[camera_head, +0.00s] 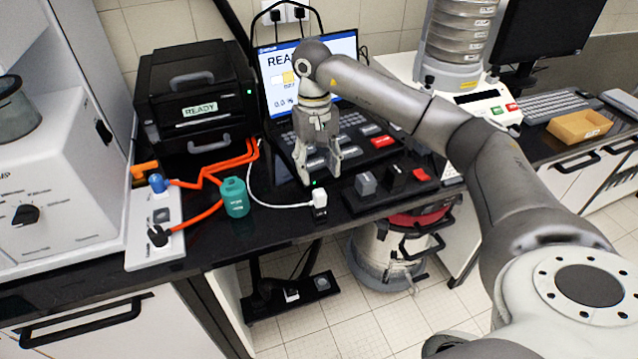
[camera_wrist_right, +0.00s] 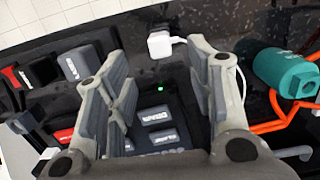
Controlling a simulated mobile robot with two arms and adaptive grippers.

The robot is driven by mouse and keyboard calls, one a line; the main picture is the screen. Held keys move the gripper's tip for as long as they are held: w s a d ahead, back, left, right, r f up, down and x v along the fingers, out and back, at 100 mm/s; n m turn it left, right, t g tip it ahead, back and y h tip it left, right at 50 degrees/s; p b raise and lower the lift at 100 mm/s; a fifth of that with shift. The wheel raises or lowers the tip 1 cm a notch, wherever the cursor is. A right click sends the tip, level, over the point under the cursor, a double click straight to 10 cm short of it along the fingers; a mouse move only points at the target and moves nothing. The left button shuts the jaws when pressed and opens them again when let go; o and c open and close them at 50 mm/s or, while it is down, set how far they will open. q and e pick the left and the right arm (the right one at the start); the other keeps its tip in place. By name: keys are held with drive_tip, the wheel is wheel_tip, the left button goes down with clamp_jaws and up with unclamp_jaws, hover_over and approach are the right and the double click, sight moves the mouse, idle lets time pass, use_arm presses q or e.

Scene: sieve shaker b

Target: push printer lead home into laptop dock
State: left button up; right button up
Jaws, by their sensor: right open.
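My right gripper (camera_head: 320,170) is open and empty, pointing down over the front edge of the black keyed unit (camera_head: 350,147) below the lit screen. The white plug (camera_head: 319,197) of a white lead sits just in front of the fingertips, by a small black piece near the counter's front edge. In the right wrist view the plug (camera_wrist_right: 160,45) shows beyond the open fingers (camera_wrist_right: 156,68), and a green light on the unit (camera_wrist_right: 160,89) shows between them. I cannot tell how far the plug is seated. My left gripper is out of view.
The black printer (camera_head: 195,95) stands at the back left. Orange cables (camera_head: 207,172) and a teal cylinder (camera_head: 235,197) lie left of the white lead, by a white power strip (camera_head: 155,235). A black tray with grey, black and red blocks (camera_head: 366,184) is close on the right.

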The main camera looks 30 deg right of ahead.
drive_tip(key=shift+w+r, duration=0.15)
drive_tip(key=shift+r, duration=0.9)
drive_tip(key=shift+w+r, duration=0.1)
drive_tip(key=shift+r, duration=0.95)
